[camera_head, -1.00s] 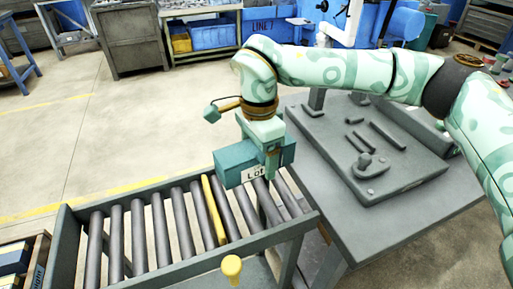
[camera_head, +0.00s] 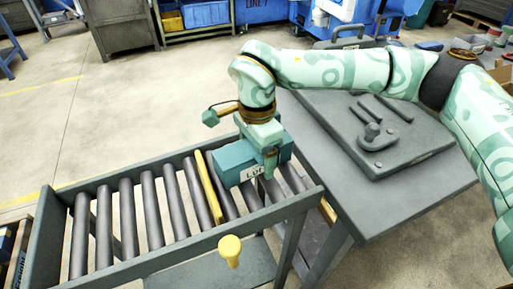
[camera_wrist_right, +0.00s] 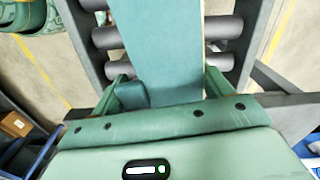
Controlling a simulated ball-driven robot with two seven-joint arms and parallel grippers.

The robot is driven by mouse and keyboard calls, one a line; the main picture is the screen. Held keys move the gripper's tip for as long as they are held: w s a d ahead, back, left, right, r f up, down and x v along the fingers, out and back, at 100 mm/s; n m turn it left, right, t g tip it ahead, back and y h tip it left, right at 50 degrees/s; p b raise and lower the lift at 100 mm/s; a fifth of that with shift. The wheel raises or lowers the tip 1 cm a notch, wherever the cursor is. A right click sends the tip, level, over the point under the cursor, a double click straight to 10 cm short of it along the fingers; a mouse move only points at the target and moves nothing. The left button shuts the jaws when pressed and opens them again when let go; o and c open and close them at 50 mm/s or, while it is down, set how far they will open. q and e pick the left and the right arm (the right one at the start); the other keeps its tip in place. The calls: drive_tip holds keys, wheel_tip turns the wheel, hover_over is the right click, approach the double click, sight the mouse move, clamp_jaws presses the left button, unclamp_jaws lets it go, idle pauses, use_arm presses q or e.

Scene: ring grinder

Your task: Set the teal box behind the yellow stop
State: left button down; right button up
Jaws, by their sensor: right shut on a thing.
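The teal box (camera_head: 238,163) with a white label is at the right end of the roller conveyor in the head view. My right gripper (camera_head: 268,160) is shut on it from above. The box also fills the middle of the right wrist view (camera_wrist_right: 160,50), between the fingers. The yellow stop (camera_head: 207,188) is a narrow bar across the rollers, just left of the box. The box hides part of the rollers; whether it touches them I cannot tell. My left gripper is not in view.
The conveyor's grey side rail (camera_head: 180,259) runs along the near side, with a yellow knob (camera_head: 230,246) in front. Bare rollers (camera_head: 127,215) lie left of the stop. A grey table (camera_head: 385,205) with a fixture plate stands to the right.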

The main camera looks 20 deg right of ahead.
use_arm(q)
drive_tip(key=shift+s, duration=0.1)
use_arm(e)
drive_tip(key=shift+f, duration=0.25)
idle(0.5)
drive_tip(key=o, duration=1)
drive_tip(key=shift+c, duration=0.2)
drive_tip(key=shift+r, duration=0.1)
drive_tip(key=shift+r+p, duration=3.1)
drive_tip(key=shift+r, duration=0.9)
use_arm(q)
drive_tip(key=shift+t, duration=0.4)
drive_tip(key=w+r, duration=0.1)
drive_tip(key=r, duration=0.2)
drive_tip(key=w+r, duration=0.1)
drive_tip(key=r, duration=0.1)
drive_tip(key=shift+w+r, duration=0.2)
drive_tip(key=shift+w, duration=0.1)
use_arm(e)
drive_tip(key=shift+f, duration=0.1)
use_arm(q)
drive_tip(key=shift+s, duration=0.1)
use_arm(e)
drive_tip(key=shift+s, duration=0.1)
